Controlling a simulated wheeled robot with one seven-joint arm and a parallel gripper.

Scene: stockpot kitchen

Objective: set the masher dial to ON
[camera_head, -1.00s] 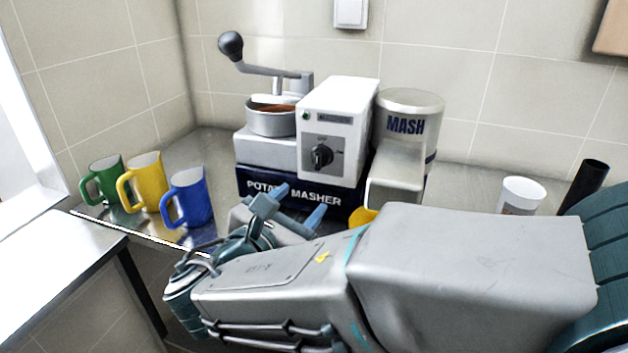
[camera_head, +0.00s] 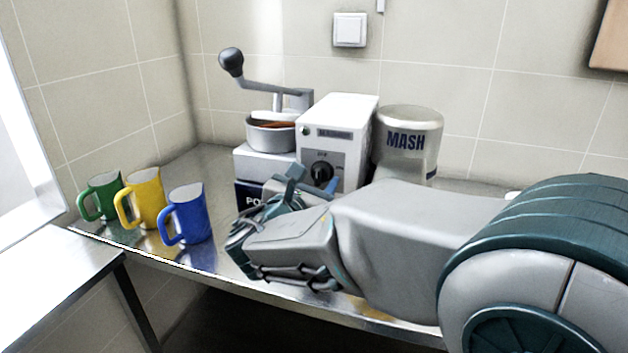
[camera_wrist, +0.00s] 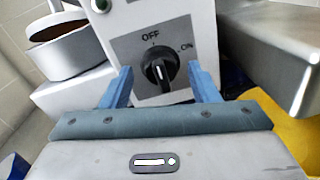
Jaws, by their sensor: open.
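The potato masher (camera_head: 334,118) is a white box with a grey dial plate, standing on the steel counter. In the wrist view its round black dial (camera_wrist: 159,68) sits below the word OFF, with ON to the upper right. The dial's pale mark points up towards OFF. My gripper (camera_wrist: 160,80) is open, with one blue finger on each side of the dial, lower in the picture. I cannot tell whether the fingers touch it. In the head view my gripper (camera_head: 312,180) is in front of the masher's face and hides its lower part.
Green (camera_head: 104,196), yellow (camera_head: 146,198) and blue (camera_head: 188,214) mugs stand to the left on the counter. A crank with a dark knob (camera_head: 231,62) rises over a metal pot (camera_head: 270,133). A steel MASH canister (camera_head: 408,150) stands to the right. A yellow object (camera_wrist: 285,125) lies at lower right.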

